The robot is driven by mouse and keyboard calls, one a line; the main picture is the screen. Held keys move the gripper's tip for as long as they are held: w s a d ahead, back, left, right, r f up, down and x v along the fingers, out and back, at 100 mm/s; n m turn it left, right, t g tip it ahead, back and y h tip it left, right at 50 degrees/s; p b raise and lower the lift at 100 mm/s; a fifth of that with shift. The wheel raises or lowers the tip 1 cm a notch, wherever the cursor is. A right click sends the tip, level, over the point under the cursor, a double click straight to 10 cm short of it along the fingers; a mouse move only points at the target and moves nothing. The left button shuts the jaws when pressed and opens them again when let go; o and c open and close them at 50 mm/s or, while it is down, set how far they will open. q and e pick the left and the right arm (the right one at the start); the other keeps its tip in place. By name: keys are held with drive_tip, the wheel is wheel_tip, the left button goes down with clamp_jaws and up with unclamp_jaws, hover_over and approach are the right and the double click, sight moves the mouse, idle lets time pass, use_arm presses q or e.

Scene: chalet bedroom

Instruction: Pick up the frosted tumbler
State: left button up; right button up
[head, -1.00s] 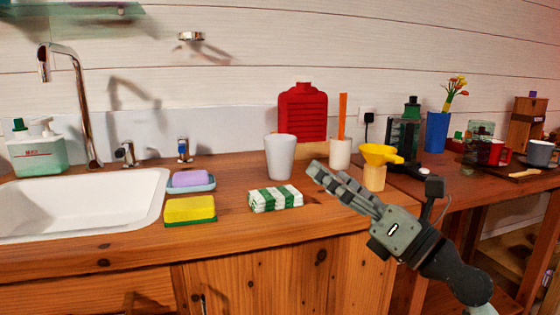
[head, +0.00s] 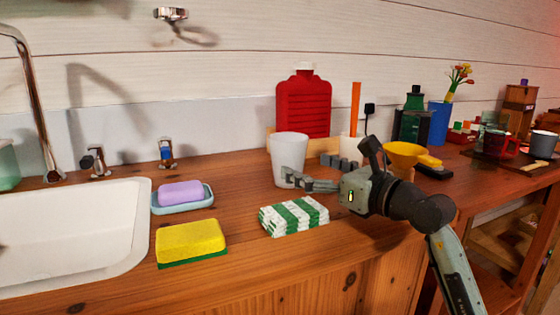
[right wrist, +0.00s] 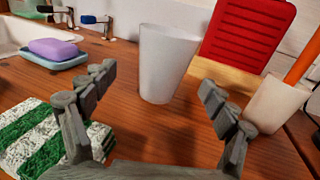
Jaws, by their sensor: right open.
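The frosted tumbler (head: 289,150) stands upright on the wooden counter, a pale whitish cup in front of the red hot water bottle. It also shows upright in the right wrist view (right wrist: 165,62), between and beyond my fingertips. My right gripper (head: 311,170) reaches in from the right, low over the counter. Its fingers are spread open and empty, pointing at the tumbler. In the head view one finger overlaps the tumbler's lower right side. In the right wrist view (right wrist: 158,85) a gap shows between the fingers and the tumbler. My left gripper is not in view.
A green-and-white striped cloth (head: 294,215) lies just in front of my right gripper. A white cup (right wrist: 275,103) with an orange stick stands right of the tumbler. The red hot water bottle (head: 303,105) stands behind. A yellow funnel (head: 405,157), sponge (head: 191,241) and soap dish (head: 183,202) are nearby.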

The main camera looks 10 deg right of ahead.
sight(288, 155)
drive_tip(key=x, duration=0.7)
drive_tip(key=shift+w+d+r, duration=0.1)
drive_tip(key=shift+w+d, duration=0.05)
drive_tip(key=shift+d, duration=0.1)
drive_tip(key=shift+c, duration=0.4)
drive_tip(key=c, duration=1.2)
drive_tip(key=shift+c, duration=0.8)
drive_tip(key=shift+r, duration=0.1)
